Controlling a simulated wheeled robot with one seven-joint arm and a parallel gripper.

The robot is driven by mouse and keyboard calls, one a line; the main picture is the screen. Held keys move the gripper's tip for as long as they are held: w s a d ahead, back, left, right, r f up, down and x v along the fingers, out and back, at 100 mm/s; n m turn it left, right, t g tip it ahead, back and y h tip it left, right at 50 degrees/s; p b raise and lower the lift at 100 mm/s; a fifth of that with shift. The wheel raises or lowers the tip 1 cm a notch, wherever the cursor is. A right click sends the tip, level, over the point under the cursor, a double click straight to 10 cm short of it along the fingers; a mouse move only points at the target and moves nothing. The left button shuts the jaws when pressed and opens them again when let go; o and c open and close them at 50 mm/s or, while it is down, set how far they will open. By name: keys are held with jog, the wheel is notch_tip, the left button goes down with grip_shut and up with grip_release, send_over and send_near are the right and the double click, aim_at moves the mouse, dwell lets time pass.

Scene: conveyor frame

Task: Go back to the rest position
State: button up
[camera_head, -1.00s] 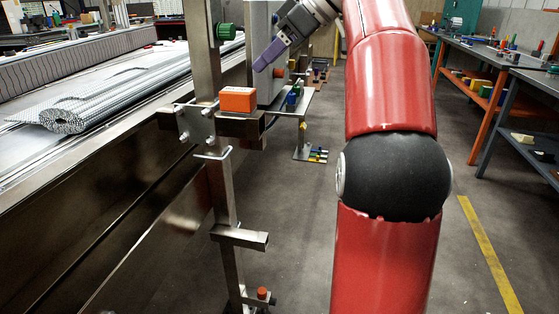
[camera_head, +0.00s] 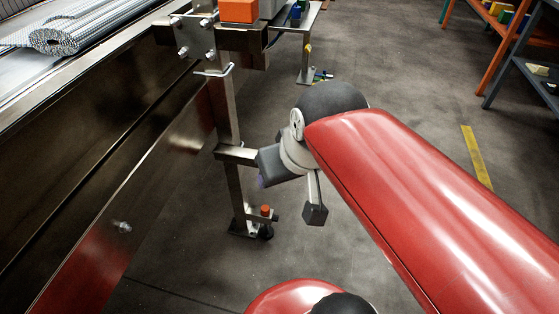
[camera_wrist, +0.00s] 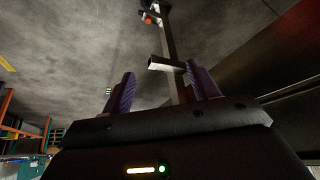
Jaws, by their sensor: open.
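My red arm is folded down across the right of the head view.
A steel post (camera_head: 233,190) with a side bracket (camera_head: 236,153) stands close left of my gripper. The bracket also shows in the wrist view (camera_wrist: 166,65). An orange block (camera_head: 238,11) sits on an upper bracket. The conveyor (camera_head: 70,120) fills the left.

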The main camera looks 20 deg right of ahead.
jog(key=s+f, duration=0.1)
jog(key=f, duration=0.2)
jog(key=shift+s+d, duration=0.1)
jog(key=shift+s, duration=0.3)
